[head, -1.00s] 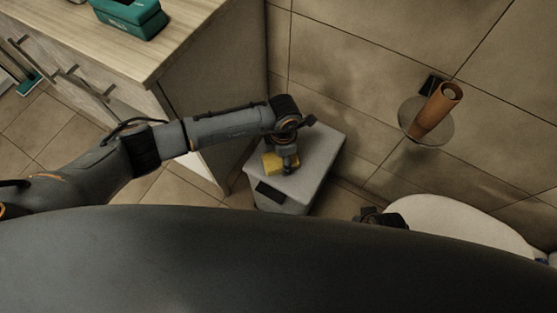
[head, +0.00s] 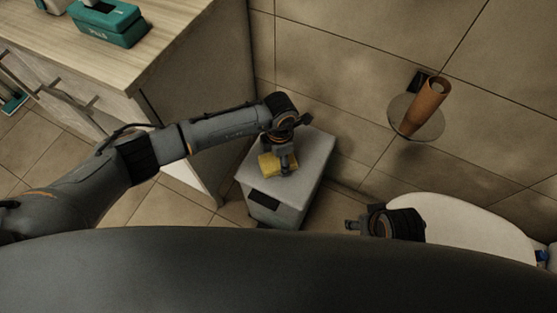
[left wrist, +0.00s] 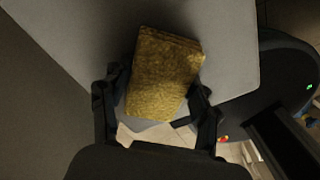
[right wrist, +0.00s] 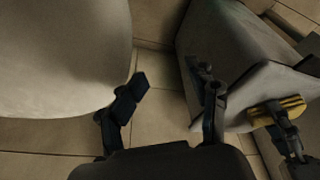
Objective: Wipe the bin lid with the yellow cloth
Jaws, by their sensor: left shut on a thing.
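The bin (head: 295,208) is a grey box standing on the floor between the cabinet and the toilet, with a flat grey lid (head: 313,152). The folded yellow cloth (head: 270,164) is at the left part of the lid in the head view. My left gripper (head: 286,168) is over the lid, shut on the cloth. In the left wrist view the cloth (left wrist: 163,72) sits between the fingers against the grey lid (left wrist: 225,40); whether it touches the lid I cannot tell. My right gripper (right wrist: 165,105) is open and empty, between the toilet and the bin.
A wooden-topped cabinet (head: 165,50) with a teal box (head: 108,24) stands left of the bin. The white toilet (head: 465,225) is at right. A glass wall shelf (head: 408,118) holds a brown cylinder (head: 425,105). The tiled wall is close behind the bin.

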